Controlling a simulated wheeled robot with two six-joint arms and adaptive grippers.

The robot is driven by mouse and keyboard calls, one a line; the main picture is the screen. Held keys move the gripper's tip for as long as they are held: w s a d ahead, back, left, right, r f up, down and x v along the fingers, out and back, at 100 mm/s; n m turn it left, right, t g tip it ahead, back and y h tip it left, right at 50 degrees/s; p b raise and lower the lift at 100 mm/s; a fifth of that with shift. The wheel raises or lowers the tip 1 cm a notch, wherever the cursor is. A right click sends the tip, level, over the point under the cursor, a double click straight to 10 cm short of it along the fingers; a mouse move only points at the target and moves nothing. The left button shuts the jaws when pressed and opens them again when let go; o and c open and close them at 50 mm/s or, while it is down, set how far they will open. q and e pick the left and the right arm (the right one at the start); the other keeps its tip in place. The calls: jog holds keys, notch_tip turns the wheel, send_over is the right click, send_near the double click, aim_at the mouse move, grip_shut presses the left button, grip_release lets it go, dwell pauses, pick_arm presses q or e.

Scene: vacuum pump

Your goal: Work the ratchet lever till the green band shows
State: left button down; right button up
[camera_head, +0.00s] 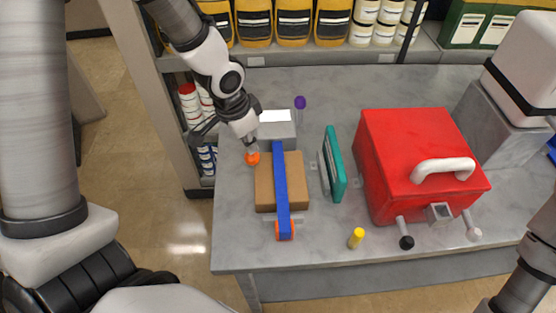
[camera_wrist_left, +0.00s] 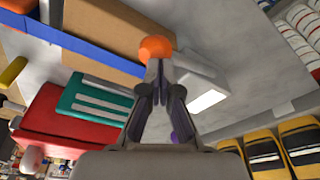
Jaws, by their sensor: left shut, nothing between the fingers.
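A grey ratchet housing (camera_head: 277,132) with a white window on top stands on the bench at the far end of a brown box (camera_head: 265,190). No green shows in the window. A blue strap (camera_head: 281,185) runs over the box to an orange end piece. The lever's orange knob (camera_head: 252,158) sits left of the housing. My left gripper (camera_head: 249,149) is shut and empty, its fingertips at the knob; I cannot tell whether they touch. The wrist view shows the knob (camera_wrist_left: 156,48) just beyond the fingertips (camera_wrist_left: 158,72). My right gripper is out of view.
A teal panel (camera_head: 333,165) stands right of the box, then a red case (camera_head: 415,150) with a white handle and small levers. A yellow peg (camera_head: 356,238) stands near the front edge, and a purple knob (camera_head: 300,102) behind. Shelves with yellow containers (camera_head: 292,22) line the back.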

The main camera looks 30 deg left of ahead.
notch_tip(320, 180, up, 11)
jog(key=p, duration=1.1)
